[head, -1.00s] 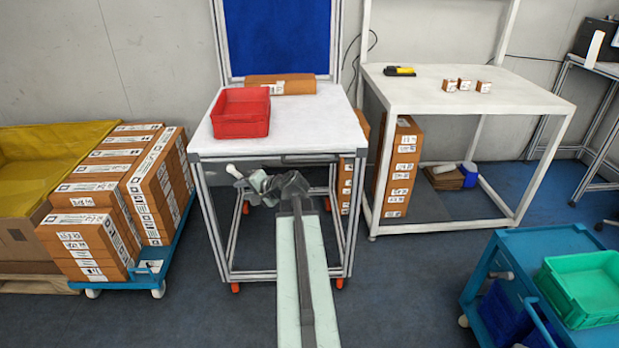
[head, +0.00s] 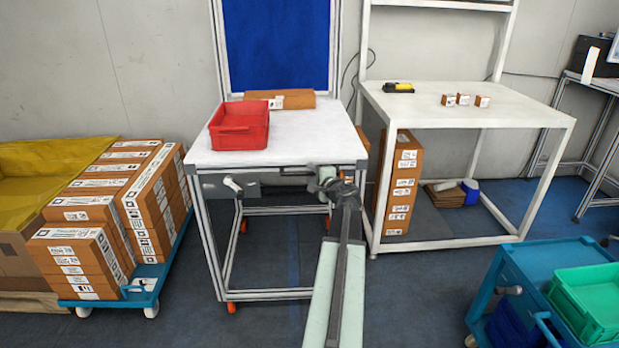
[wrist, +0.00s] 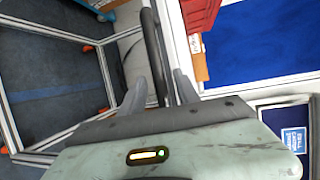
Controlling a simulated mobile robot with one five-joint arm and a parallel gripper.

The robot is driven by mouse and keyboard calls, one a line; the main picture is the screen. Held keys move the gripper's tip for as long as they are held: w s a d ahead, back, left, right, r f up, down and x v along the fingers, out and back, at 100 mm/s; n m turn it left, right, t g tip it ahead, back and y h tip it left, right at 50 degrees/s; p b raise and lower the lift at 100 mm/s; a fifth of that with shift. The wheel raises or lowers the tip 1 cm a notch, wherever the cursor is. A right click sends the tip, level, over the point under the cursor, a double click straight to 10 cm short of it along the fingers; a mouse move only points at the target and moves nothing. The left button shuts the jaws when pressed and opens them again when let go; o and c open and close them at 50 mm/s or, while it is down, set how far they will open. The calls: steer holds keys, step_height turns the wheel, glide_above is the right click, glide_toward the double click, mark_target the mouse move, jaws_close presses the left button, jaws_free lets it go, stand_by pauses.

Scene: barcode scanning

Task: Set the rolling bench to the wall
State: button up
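The rolling bench (head: 310,142) has a white top, a grey metal frame, orange casters and a blue back panel (head: 278,48). It stands with the panel close in front of the grey wall; any gap behind is hidden. A dark handle bar runs along its front edge and shows in the wrist view (wrist: 153,45). My gripper (head: 328,180) is at the right part of this front edge. In the wrist view my gripper's fingers (wrist: 160,88) are apart on either side of the bar, with space beside it. Contact cannot be told.
A red bin (head: 240,128) and a cardboard box (head: 290,98) lie on the bench. A white table (head: 465,110) stands close on its right. A blue trolley of cartons (head: 150,275) is at left, and a blue cart (head: 545,265) at front right.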

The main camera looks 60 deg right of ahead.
steer(key=shift+w+d+f, duration=0.1)
steer(key=shift+w+d, duration=0.15)
steer(key=shift+w, duration=0.1)
jaws_close()
steer(key=shift+a, duration=0.1)
stand_by(1.0)
